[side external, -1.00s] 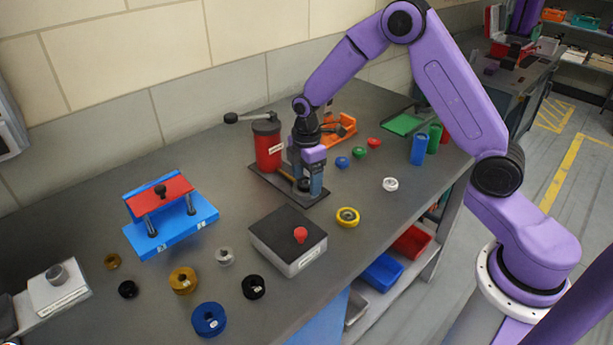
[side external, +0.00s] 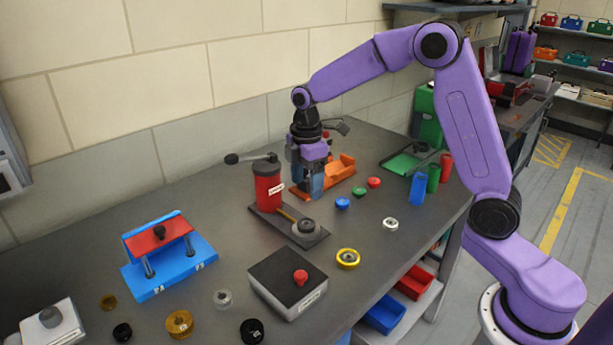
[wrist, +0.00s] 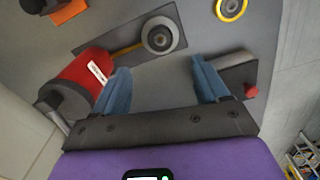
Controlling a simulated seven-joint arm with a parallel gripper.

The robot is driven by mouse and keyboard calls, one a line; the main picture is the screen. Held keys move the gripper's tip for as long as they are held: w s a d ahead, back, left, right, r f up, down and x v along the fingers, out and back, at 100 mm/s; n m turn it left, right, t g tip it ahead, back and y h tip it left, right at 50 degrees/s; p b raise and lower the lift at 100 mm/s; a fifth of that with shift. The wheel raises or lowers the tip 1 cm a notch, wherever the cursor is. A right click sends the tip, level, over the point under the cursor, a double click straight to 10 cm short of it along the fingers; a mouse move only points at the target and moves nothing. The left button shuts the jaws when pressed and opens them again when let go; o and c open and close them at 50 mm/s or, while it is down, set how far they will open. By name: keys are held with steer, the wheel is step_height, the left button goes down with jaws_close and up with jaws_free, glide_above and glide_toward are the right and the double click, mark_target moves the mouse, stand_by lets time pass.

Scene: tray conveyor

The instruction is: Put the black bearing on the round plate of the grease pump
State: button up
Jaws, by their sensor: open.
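The grease pump has a red cylinder (side external: 268,187) labelled in white, a dark base (side external: 322,238) and a brass tube leading to its round plate. A dark ring, seemingly the black bearing (side external: 306,226), lies flat on the round plate. In the wrist view, the ring (wrist: 158,36) with a pale centre sits on the grey round plate (wrist: 176,47), roughly centred. My gripper (side external: 306,190) is beyond the plate, raised, between the pump and an orange holder. Its blue fingers (wrist: 160,78) are apart with nothing between them.
Other black rings (side external: 252,330) (side external: 122,333) lie at the front. A grey box with a red button (side external: 300,277) and a yellow ring (side external: 348,259) stand near the pump. A blue press (side external: 172,262) is left. The orange holder (side external: 342,167) is close to my gripper.

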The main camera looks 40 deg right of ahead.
steer(key=s+a+r+m, duration=0.1)
steer(key=s+a+r, duration=0.15)
steer(key=s, duration=0.45)
steer(key=s+a+r, duration=0.1)
steer(key=s+a, duration=0.2)
steer(key=s, duration=0.5)
steer(key=s+d+m, duration=0.1)
steer(key=s+d, duration=0.1)
steer(key=s, duration=0.7)
steer(key=s+d+f+m, duration=0.1)
steer(key=s+d, duration=0.1)
steer(key=s, duration=0.7)
steer(key=shift+s, duration=0.35)
